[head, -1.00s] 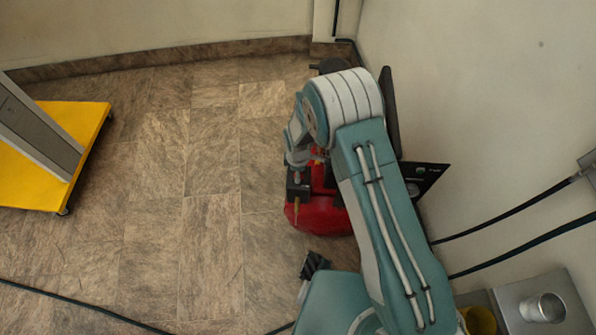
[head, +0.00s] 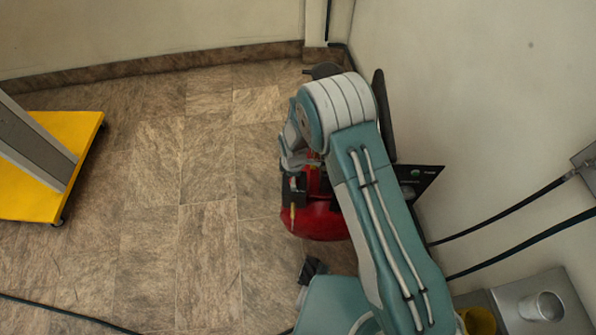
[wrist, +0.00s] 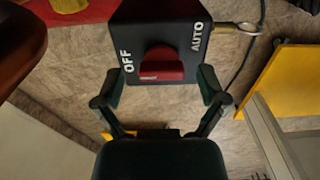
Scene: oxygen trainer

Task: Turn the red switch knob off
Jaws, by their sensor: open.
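The red switch knob (wrist: 162,66) sits on the face of a black switch box (wrist: 150,22) in the wrist view. White OFF lettering is left of the knob and AUTO is right of it; I cannot tell clearly which the knob points to. My gripper (wrist: 160,78) is open, with one dark finger to each side of the knob and a gap between each finger and the knob. In the head view my gripper (head: 296,158) is just above the black switch box (head: 294,190), and the knob is hard to make out there.
The red tank (head: 318,222) stands below the box, partly hidden by my arm. A black panel (head: 425,180) is right of it, near the wall. A yellow wheeled base (head: 40,195) stands at the left. The tiled floor between is clear.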

